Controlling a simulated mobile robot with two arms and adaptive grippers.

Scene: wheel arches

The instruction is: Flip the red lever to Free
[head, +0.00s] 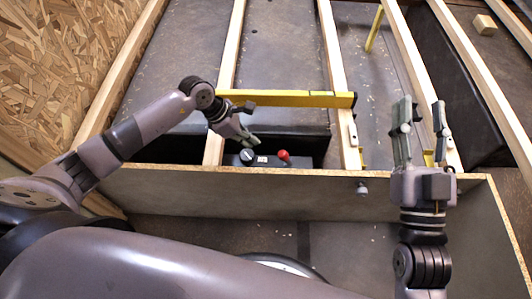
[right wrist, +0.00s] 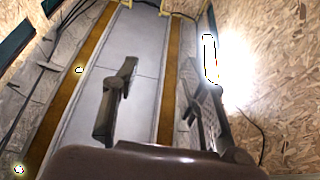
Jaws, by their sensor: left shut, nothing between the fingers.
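A dark box (head: 262,160) sits low between two wooden beams in the head view. On its top are a red knob (head: 283,154), which looks like the red lever's end, and a round silver-white dial (head: 247,155). Which setting the lever is at cannot be read. My left gripper (head: 252,141) is shut and empty, just above the box near the dial, to the left of the red knob. My right gripper (head: 421,102) is open and empty, pointing up at the right, well away from the box. Its spread fingers also show in the right wrist view (right wrist: 160,95).
A yellow bar (head: 290,98) crosses the beams just behind my left gripper. A low board wall (head: 290,185) runs in front of the box. Upright beams (head: 334,70) flank the box. A small wooden block (head: 485,24) lies at the far right.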

